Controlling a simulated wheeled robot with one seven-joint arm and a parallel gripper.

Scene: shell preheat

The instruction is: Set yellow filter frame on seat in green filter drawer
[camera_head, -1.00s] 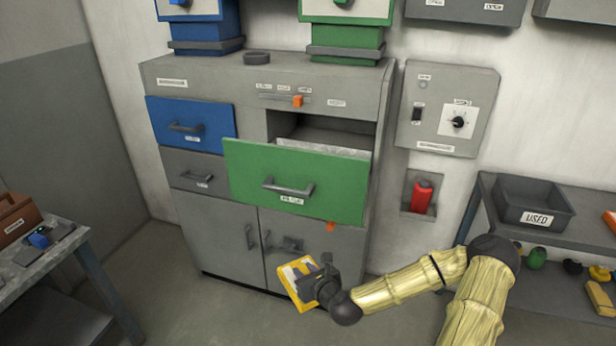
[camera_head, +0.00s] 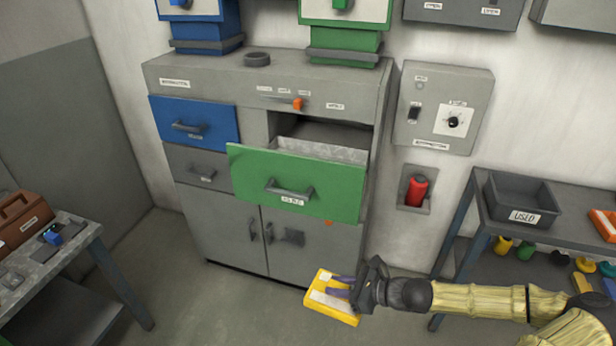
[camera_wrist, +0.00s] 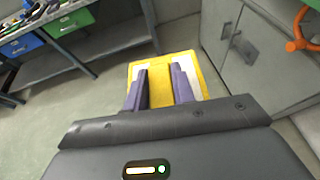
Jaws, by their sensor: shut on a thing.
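The yellow filter frame (camera_head: 331,298) has white panels and is held low in front of the cabinet, above the floor. My gripper (camera_head: 342,288) is shut on it. In the wrist view the frame (camera_wrist: 192,66) lies between and beyond the two purple-grey fingers of my gripper (camera_wrist: 160,88). The green filter drawer (camera_head: 298,184) is pulled out of the cabinet, up and to the left of the frame. Its pale inner wall shows behind the green front. The seat inside is hidden by that front.
The grey cabinet (camera_head: 225,232) also has a shut blue drawer (camera_head: 193,122). A shelf with a dark USED bin (camera_head: 525,205) stands at right, a bench with a brown toolbox (camera_head: 22,220) at left. A red canister (camera_head: 417,190) sits in a wall niche. Floor before the cabinet is free.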

